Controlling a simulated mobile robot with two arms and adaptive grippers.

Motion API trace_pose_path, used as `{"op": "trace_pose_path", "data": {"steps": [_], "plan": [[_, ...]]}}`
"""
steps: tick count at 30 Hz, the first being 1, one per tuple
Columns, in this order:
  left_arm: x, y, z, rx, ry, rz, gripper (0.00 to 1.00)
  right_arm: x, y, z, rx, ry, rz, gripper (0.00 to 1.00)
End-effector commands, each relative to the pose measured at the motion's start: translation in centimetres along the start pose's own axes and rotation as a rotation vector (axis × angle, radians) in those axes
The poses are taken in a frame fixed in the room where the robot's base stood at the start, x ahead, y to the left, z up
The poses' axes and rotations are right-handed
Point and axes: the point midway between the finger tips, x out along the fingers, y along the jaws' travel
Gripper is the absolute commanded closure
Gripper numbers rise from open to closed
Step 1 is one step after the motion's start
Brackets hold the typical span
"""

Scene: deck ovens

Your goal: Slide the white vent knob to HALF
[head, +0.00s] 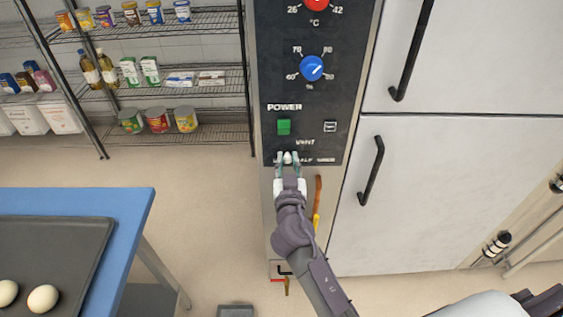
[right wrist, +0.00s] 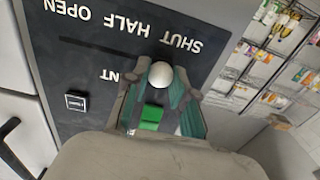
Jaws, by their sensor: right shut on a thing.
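The white vent knob (head: 288,157) sits low on the dark control panel (head: 268,60), at the SHUT end of its slot. The round white knob also shows in the right wrist view (right wrist: 160,74), where the lettering SHUT, HALF, OPEN appears upside down. The slot (right wrist: 95,50) runs from the knob past HALF towards OPEN. My right gripper (head: 289,160) is shut on the knob, one teal-padded finger on each side; it also shows in the right wrist view (right wrist: 158,92). My left gripper is not in view.
White doors with a black handle (head: 371,170) stand to the right. An orange-handled tool (head: 317,200) hangs below. A blue table (head: 135,210) is at left.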

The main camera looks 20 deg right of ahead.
Motion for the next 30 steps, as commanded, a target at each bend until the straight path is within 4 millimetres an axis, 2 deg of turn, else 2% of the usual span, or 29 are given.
{"op": "trace_pose_path", "data": {"steps": [1,6,16,17,21,30], "plan": [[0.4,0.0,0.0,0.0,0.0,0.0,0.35,0.0,1.4,0.2,-0.002,0.002,0.006,1.0],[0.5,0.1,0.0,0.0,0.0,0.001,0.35,0.0,4.0,0.0,-0.003,0.002,0.004,1.0],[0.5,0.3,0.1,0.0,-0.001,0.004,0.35,0.0,4.4,-0.1,-0.002,0.003,0.003,1.0],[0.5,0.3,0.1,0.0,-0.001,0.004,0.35,0.0,4.4,-0.1,-0.002,0.003,0.003,0.73],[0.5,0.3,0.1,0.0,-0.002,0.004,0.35,0.0,4.4,-0.1,-0.002,0.003,0.003,0.5],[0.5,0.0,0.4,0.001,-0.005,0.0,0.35,0.0,4.4,-0.2,-0.002,0.003,0.002,0.49]]}}
